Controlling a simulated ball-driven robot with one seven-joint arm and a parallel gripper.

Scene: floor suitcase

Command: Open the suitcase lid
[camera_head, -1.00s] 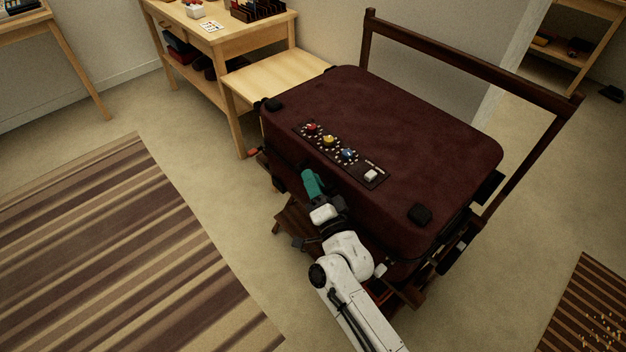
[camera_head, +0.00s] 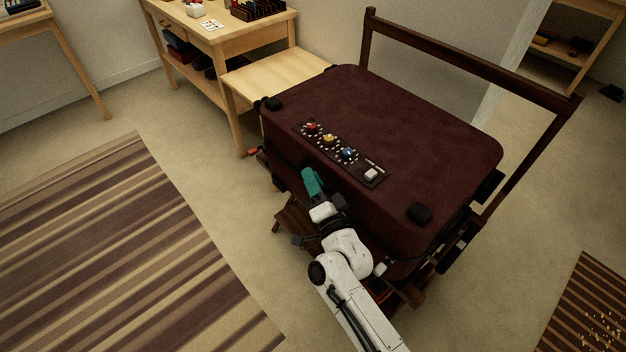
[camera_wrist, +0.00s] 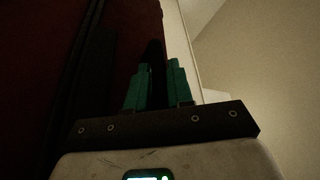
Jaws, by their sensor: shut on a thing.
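The dark red suitcase (camera_head: 420,125) lies flat on a low wooden stand in the head view, its lid on top and level. I cannot tell whether a narrow gap shows under the lid's front edge. My gripper (camera_head: 310,178) has teal fingers and is at the suitcase's front side, below the lid's panel. In the wrist view my gripper (camera_wrist: 159,80) is shut on a narrow dark part (camera_wrist: 154,52) at the suitcase's edge, probably a handle or tab. The suitcase's dark red side (camera_wrist: 35,60) fills the left of that view. The exact grip is dim.
A dark panel with coloured knobs (camera_head: 341,155) sits on the lid. A brown wooden frame (camera_head: 470,62) stands behind the suitcase. A wooden bench (camera_head: 270,75) is close at its back left. Striped rug (camera_head: 110,240) and open floor lie to the left.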

